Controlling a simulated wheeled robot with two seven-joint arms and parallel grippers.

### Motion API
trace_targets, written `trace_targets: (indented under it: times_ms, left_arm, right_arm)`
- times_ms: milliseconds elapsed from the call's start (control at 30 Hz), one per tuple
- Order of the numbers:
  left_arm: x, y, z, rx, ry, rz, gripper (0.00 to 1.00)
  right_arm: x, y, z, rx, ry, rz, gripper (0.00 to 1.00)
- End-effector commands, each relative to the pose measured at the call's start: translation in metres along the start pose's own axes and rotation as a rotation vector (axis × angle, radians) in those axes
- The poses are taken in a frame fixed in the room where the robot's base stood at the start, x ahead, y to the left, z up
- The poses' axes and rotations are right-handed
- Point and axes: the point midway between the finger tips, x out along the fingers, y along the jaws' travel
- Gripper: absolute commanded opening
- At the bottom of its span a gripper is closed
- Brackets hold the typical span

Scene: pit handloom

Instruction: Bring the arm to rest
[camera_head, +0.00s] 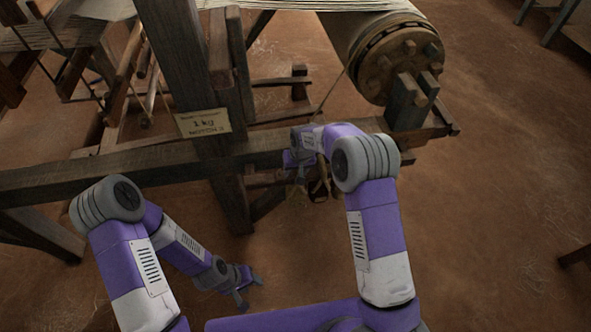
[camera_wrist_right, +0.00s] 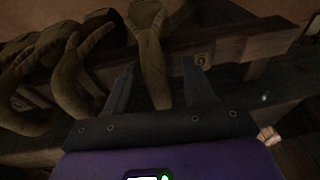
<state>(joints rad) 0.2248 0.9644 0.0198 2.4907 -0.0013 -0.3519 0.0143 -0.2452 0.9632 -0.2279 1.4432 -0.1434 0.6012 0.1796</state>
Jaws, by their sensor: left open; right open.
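My left arm reaches in from the lower left of the head view, and its gripper (camera_head: 247,287) hangs low over the bare floor with its fingers apart and nothing between them. My right arm reaches forward to the loom's front beam. Its gripper (camera_wrist_right: 158,88) is open in the right wrist view. A tan rope-like strand (camera_wrist_right: 152,62) shows between its two dark fingers; I cannot tell whether it touches them. In the head view the right gripper is mostly hidden by its own wrist.
The loom's wooden beam (camera_head: 110,175) runs across in front of me, with an upright post (camera_head: 182,60) bearing a paper label (camera_head: 204,122). A cloth roller (camera_head: 385,50) stands at the upper right. Thick rope loops (camera_wrist_right: 75,80) hang beside the right gripper.

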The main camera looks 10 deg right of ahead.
Motion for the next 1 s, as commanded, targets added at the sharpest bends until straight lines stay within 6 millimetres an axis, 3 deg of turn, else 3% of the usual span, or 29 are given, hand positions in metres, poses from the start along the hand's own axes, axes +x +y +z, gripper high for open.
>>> trace_targets:
  times_ms: [67,400,533,867,1000]
  left_arm:
    - [-0.002,0.001,0.000,0.000,0.000,0.000,0.43]
    - [-0.022,0.008,0.001,0.000,0.000,0.000,0.43]
    - [-0.025,0.010,0.001,0.000,0.000,0.000,0.43]
    - [-0.026,0.010,0.001,0.000,0.000,0.000,0.43]
    - [-0.034,0.013,0.002,0.000,0.000,0.000,0.43]
  right_arm:
    - [-0.001,0.004,0.004,0.004,-0.014,0.007,0.58]
    - [-0.058,0.000,0.001,0.001,-0.003,0.002,0.58]
    - [-0.072,0.000,0.000,0.001,-0.001,0.001,0.58]
    - [-0.074,0.000,0.003,0.002,-0.004,-0.002,0.58]
    - [-0.054,0.006,0.028,0.020,-0.032,-0.028,0.58]
